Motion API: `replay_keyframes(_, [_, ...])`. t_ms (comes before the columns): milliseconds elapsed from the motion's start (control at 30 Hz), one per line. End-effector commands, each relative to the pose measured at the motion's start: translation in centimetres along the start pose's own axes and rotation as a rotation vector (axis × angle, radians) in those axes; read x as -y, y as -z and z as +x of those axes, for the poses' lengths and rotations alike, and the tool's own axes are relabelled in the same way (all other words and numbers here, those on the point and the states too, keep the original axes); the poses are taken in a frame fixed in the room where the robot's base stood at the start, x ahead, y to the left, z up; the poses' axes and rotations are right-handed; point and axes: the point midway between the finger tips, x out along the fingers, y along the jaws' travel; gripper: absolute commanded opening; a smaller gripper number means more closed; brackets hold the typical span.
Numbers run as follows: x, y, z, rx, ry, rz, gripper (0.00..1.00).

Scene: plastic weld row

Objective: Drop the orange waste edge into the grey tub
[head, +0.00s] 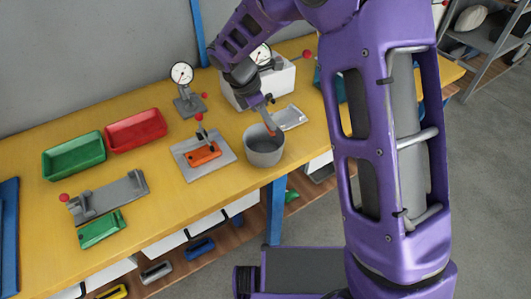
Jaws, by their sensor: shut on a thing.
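The grey tub (263,155) stands near the front edge of the yellow table, right of the toggle-clamp fixture. My gripper (265,112) points down over the tub's rim area. It is shut on the orange waste edge (272,129), a small orange piece showing at its tip, mostly hidden by the fingers. The piece appears over the tub's opening; I cannot tell whether it touches the tub. The tub's inside is partly hidden by my gripper.
An orange part (204,153) sits in the clamp fixture (184,160) left of the tub. A dial gauge (184,78), red tray (136,130), green tray (74,156) and grey fixture (112,197) with a green part (101,229) stand farther left. A grey plate (291,117) lies behind the tub.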

Motion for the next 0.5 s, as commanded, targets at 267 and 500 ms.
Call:
replay_keyframes(267, [0.0, 0.9, 2.2, 0.001, 0.000, 0.000, 0.00])
replay_keyframes(500, [0.0, 0.9, 2.1, 0.001, 0.000, 0.000, 0.19])
